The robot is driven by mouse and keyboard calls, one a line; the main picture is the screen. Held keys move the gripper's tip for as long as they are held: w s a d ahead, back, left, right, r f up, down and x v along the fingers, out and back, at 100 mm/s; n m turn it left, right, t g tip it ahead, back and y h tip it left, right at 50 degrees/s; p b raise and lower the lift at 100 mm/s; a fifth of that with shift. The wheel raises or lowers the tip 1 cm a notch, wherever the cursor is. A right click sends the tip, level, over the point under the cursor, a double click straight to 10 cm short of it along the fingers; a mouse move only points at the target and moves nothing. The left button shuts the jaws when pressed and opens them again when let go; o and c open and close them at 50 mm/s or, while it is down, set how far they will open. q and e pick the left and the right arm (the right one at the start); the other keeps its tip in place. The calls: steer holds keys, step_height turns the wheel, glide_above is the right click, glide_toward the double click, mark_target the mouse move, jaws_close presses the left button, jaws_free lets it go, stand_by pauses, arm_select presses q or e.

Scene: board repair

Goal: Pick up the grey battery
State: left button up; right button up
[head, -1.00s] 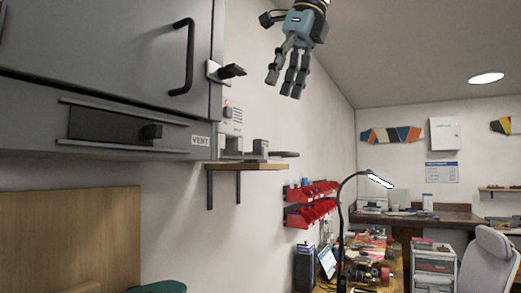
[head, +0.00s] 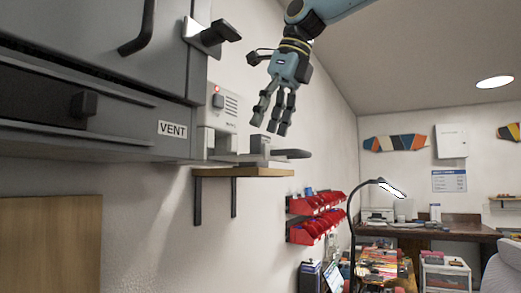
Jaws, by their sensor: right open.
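My right gripper (head: 271,122) is open and empty, fingers pointing down, in the upper middle of the head view. Its fingertips show just above a small grey upright block (head: 260,147) on the wooden wall shelf (head: 262,172). This block may be the grey battery; I cannot tell for sure. The gripper appears apart from it, though depth is hard to judge. A flat dark grey piece (head: 293,154) extends to the block's right. My left gripper is not in view.
A large grey cabinet with a VENT label (head: 172,129) fills the left, its latch (head: 212,36) jutting out near the gripper.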

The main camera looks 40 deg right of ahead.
mark_target(261, 136)
steer(key=x, duration=0.1)
steer(key=p+x, duration=0.1)
steer(key=x, duration=0.1)
steer(key=shift+w+a+f, duration=0.1)
steer(key=shift+w+a, duration=0.15)
steer(key=shift+a, duration=0.05)
steer(key=shift+w+f, duration=0.1)
steer(key=shift+f, duration=0.1)
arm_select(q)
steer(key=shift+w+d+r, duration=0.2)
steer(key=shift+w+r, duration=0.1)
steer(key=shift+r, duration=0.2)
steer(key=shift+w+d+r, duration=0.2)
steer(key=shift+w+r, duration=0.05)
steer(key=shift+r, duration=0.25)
arm_select(e)
steer(key=c, duration=1.2)
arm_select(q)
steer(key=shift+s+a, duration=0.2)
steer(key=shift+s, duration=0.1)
arm_select(e)
steer(key=shift+r, duration=0.1)
